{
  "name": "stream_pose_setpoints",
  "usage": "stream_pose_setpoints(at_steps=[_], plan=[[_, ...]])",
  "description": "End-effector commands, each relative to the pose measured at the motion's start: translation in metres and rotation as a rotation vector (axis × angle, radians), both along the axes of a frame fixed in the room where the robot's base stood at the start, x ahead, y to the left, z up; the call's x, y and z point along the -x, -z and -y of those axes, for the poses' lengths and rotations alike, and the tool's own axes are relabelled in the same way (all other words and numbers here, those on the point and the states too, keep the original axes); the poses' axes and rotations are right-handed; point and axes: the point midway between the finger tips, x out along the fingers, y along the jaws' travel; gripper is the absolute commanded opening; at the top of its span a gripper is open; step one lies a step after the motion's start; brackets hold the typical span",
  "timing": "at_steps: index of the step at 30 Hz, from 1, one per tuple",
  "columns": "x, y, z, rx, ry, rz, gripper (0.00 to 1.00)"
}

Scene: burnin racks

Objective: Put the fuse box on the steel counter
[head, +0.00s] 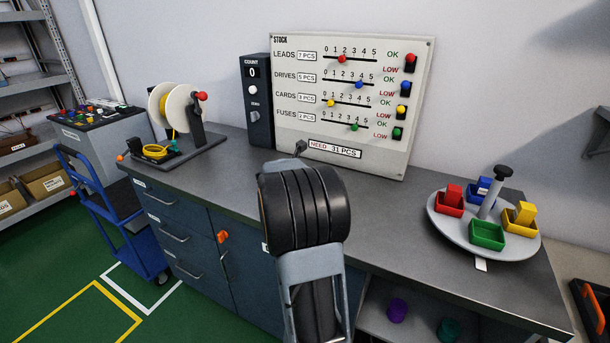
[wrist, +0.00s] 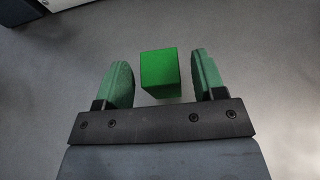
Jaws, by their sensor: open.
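The fuse box, a plain green block (wrist: 160,72), is in the middle of the wrist view, over a bare grey surface that looks like the steel counter (head: 385,205). I cannot tell for sure whether it touches that surface. My gripper (wrist: 162,64) is open, with one green-padded finger on each side of the block and a visible gap on both sides. In the head view my own arm hides the gripper and the block.
A round turntable (head: 455,236) with red, blue, yellow and green bins stands on the right; its green bin (head: 487,235) looks empty. A stock panel (head: 350,100) stands at the back, a reel stand (head: 176,120) at the left. Counter between panel and turntable is clear.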

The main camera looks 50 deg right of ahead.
Motion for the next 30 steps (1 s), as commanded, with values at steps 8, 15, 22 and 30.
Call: stream_pose_setpoints(at_steps=[8,15,22,30], plan=[[0.014,-0.022,-0.051,0.002,-0.004,0.001,0.63],[0.023,-0.035,-0.080,0.002,-0.002,0.000,0.63],[0.025,-0.039,-0.091,0.004,-0.011,-0.005,0.63],[-0.027,-0.063,-0.176,0.324,-0.737,-0.397,0.63]])
